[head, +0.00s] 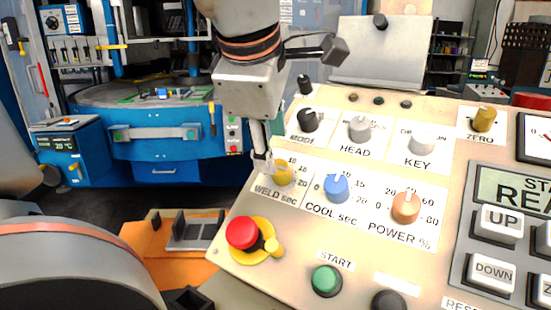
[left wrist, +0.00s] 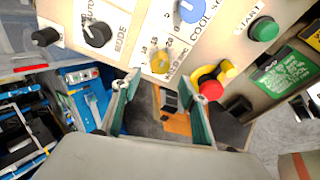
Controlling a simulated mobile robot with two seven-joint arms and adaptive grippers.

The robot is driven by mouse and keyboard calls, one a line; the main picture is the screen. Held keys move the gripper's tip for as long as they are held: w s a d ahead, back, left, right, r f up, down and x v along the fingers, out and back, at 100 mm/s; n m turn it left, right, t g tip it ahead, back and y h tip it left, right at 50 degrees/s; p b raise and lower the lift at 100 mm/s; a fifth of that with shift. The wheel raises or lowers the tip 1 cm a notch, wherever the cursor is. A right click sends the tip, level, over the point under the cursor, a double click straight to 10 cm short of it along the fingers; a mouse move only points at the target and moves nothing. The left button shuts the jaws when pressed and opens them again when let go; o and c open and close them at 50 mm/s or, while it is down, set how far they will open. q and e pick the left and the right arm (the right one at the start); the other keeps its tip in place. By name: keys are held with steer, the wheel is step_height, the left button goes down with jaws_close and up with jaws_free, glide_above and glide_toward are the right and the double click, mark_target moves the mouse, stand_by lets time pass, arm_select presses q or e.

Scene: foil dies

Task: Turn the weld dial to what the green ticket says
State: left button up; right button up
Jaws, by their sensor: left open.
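The weld dial is a yellow knob (head: 282,174) labelled "WELD sec" on the sloping cream panel. It also shows in the left wrist view (left wrist: 160,64), just beyond the fingertips. My left gripper (head: 263,161) points down at the dial's left side and partly covers its scale. In the left wrist view its two fingers (left wrist: 160,84) are spread apart with nothing between them. I cannot tell if a finger touches the dial. The green ticket (left wrist: 283,72) is at the panel's right in the left wrist view. Its writing is too small to read. My right gripper is out of view.
A blue cool dial (head: 336,188) and an orange power dial (head: 406,207) stand right of the weld dial. The mode knob (head: 308,120) is above it. A red button on yellow (head: 243,234) and a green start button (head: 326,280) are below.

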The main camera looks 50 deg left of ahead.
arm_select(q)
steer(key=v, duration=0.4)
steer(key=shift+s, duration=0.1)
stand_by(0.6)
